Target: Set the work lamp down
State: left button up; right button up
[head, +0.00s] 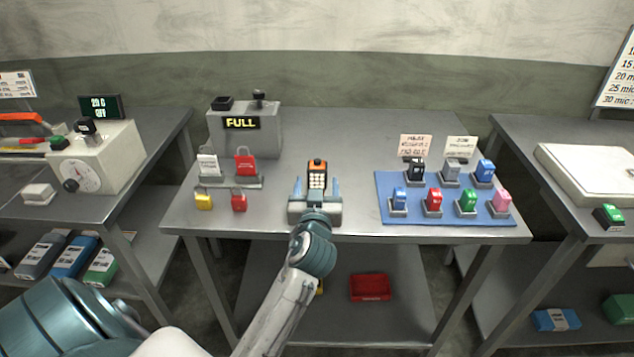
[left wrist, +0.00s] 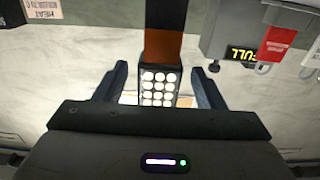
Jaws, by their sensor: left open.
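The work lamp (head: 317,174) is orange on top with a black face of lit round cells. It appears to stand upright on the middle grey table (head: 350,135). My left gripper (head: 317,188) is at the table's front part, its two fingers open on either side of the lamp. In the left wrist view the lamp (left wrist: 159,84) shows between the fingers (left wrist: 160,80), with a gap on each side. The lamp's base is hidden behind the gripper body. My right gripper is not in view.
Left of the lamp are red, white and yellow padlocks (head: 245,166) and a grey box reading FULL (head: 242,125). To the right, a blue mat (head: 388,183) holds several small coloured items. Table between lamp and mat is clear. A red tray (head: 370,287) lies on the shelf below.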

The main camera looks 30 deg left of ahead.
pick_arm(q)
jog(key=b+v, duration=0.1)
jog(key=v, duration=0.9)
jog(key=shift+b, duration=0.4)
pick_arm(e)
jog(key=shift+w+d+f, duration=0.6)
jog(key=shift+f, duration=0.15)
pick_arm(q)
jog(key=shift+w, duration=0.15)
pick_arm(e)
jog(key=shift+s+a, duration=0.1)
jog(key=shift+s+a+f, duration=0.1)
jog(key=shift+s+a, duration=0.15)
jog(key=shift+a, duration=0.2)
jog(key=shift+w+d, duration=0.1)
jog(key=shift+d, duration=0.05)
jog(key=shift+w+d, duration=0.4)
